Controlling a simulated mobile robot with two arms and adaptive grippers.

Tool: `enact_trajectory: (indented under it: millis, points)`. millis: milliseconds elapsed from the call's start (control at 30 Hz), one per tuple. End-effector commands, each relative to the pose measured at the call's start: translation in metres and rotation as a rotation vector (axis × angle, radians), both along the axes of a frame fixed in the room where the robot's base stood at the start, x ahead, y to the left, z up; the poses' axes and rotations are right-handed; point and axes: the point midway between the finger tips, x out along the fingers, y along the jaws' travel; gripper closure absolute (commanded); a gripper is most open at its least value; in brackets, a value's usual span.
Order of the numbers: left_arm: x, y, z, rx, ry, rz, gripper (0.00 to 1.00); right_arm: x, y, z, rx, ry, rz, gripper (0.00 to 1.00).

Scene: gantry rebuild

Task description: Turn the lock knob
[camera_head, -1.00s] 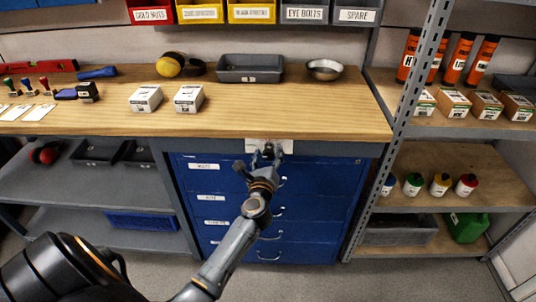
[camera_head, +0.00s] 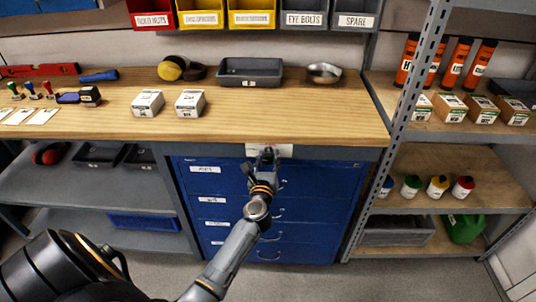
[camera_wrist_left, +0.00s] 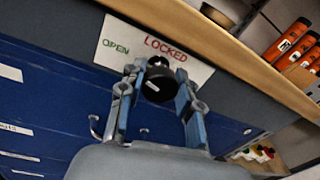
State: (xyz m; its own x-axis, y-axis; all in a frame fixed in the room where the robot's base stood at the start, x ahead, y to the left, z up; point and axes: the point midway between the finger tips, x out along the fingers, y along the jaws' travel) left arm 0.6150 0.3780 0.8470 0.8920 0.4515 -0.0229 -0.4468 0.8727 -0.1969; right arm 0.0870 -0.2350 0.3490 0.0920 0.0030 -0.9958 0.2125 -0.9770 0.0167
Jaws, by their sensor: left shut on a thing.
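The lock knob (camera_wrist_left: 158,84) is a round black knob with a small white mark. It sits in front of a white plate (camera_wrist_left: 112,31) lettered "OPEN" in green and "LOCKED" in red, on the grey rail under the bench top. My left gripper (camera_wrist_left: 155,85) is shut on the knob, one finger at each side, in the left wrist view. In the head view the left gripper (camera_head: 264,156) reaches the plate above the blue drawers and hides the knob. The knob's white mark is small, so its exact setting is hard to tell. My right gripper is not in view.
The blue drawer cabinet (camera_head: 318,215) with wire handles stands below the knob. The wooden bench top (camera_head: 300,120) overhangs it and carries two white boxes, a grey tray (camera_head: 250,71) and a metal bowl (camera_head: 324,72). A perforated shelf post (camera_head: 408,110) rises at the right.

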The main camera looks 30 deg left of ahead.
Motion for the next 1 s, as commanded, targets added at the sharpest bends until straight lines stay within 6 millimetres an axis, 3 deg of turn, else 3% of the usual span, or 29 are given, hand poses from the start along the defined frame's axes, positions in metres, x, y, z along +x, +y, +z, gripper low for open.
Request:
enact_trajectory:
  millis: [33, 300, 1000]
  points:
    - [0.000, -0.001, 0.004, 0.036, 0.025, 0.000, 0.97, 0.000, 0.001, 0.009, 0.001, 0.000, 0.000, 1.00]
    - [0.000, -0.001, 0.003, 0.256, 0.161, -0.001, 0.97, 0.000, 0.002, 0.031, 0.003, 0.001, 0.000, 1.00]
    - [0.001, -0.003, 0.001, 0.818, 0.504, -0.003, 0.97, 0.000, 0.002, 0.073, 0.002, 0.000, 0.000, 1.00]
